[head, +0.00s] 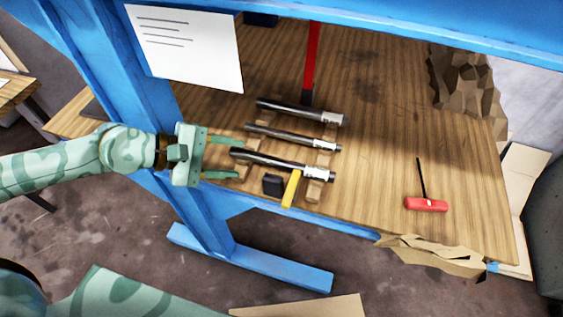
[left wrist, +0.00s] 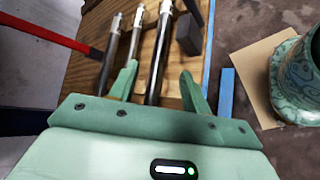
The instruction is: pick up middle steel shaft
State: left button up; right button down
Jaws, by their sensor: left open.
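Three steel shafts lie side by side on a wooden rack (head: 316,172) on the bench. The middle steel shaft (head: 292,136) lies between the far shaft (head: 290,109) and the near shaft (head: 270,160). My left gripper (head: 240,158) is open at the left ends of the shafts, with nothing held. In the left wrist view, the near shaft (left wrist: 160,45) shows between the fingers (left wrist: 160,72). The middle shaft (left wrist: 134,38) runs behind the left finger, which hides its lower end. I cannot tell whether any finger touches a shaft. My right gripper is not in view.
A black block (head: 272,185) and a yellow-handled tool (head: 291,190) are close to the near shaft. A red T-handled tool (head: 426,204) lies at right, with clear bench between. A blue frame post (head: 120,70) rises behind my left arm.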

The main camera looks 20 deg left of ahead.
aim_at(267, 160)
pick_arm(q)
jog(key=b+x, duration=0.1)
jog(key=x, duration=0.7)
jog(key=shift+w+f, duration=0.3)
grip_shut()
jog(key=shift+r, duration=0.1)
